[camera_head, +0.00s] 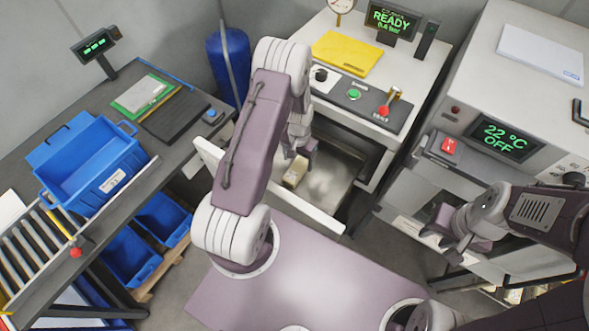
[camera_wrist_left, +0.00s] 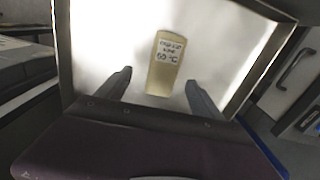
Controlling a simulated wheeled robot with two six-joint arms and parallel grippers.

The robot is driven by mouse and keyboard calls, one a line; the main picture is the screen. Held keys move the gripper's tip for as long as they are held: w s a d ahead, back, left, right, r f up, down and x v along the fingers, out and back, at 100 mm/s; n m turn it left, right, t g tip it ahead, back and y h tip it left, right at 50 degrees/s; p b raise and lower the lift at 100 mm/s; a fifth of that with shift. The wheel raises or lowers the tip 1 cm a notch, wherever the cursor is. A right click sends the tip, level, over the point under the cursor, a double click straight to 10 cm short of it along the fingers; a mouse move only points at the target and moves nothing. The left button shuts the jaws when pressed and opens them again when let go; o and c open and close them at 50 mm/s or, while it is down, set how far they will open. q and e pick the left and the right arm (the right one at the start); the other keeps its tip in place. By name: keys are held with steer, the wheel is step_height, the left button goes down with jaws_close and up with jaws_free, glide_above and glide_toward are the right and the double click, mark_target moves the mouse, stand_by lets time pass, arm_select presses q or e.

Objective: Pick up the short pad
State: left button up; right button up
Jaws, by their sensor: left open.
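A beige pad with a printed label that ends in "60 °C" (camera_wrist_left: 165,62) lies on the pale floor of an open drawer (camera_wrist_left: 105,45). I cannot tell from the pictures whether it is the short one. In the head view the pad (camera_head: 295,173) shows partly below my left gripper (camera_head: 303,155). In the left wrist view my left gripper (camera_wrist_left: 158,86) is open, with one finger on each side of the pad's near end and gaps between. My right gripper (camera_head: 450,232) is in front of the grey machine at the right; its jaws are too unclear to judge.
The drawer's front panel (camera_head: 270,190) and side walls surround the pad. Above it stands a white cabinet with a control panel (camera_head: 355,98) and a yellow folder (camera_head: 347,53). A blue crate (camera_head: 95,172) is on the left bench. The grey machine (camera_head: 487,130) stands right.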

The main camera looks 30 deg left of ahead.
mark_target(297, 168)
arm_select(q)
steer(key=shift+f, duration=0.45)
steer(key=shift+w+a+f, duration=0.1)
steer(key=shift+a+f, duration=0.4)
step_height(297, 168, down, 4)
steer(key=shift+d+p, duration=0.15)
steer(key=shift+p, duration=0.65)
steer(key=shift+f, duration=0.35)
arm_select(e)
steer(key=shift+w+a+r, duration=0.1)
steer(key=shift+a+r, duration=0.1)
steer(key=shift+r, duration=0.3)
steer(key=shift+a+r, duration=0.2)
steer(key=shift+r, duration=0.3)
arm_select(q)
steer(key=c, duration=1.4)
steer(key=shift+c, duration=0.2)
